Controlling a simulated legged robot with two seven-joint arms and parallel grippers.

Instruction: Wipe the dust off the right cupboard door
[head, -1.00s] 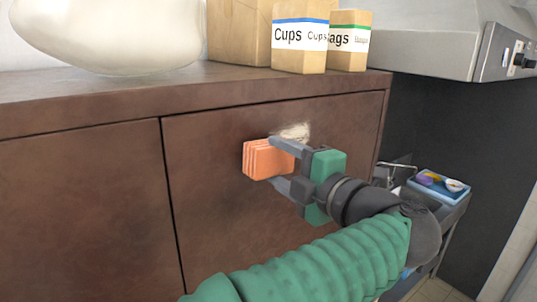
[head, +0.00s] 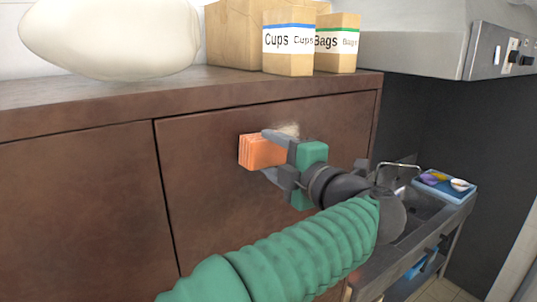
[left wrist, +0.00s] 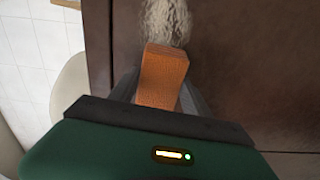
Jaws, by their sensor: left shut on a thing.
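The right cupboard door (head: 215,200) is a dark brown panel below the counter top. A pale patch of dust (head: 288,129) shows on its upper part, partly hidden behind my gripper in the head view; the dust also shows in the left wrist view (left wrist: 166,22). My left gripper (head: 268,155) is shut on an orange sponge or folded cloth (head: 257,151) and holds it at the door, just below and left of the dust. The held orange thing also shows in the left wrist view (left wrist: 162,75). Whether it touches the door is hard to tell. My right gripper is not in view.
On the counter top (head: 150,92) stand a large cream sack (head: 110,35), a box marked Cups (head: 288,50) and a box marked Bags (head: 337,45). At right are a metal sink (head: 412,215) and a blue tray (head: 440,190) with small items.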

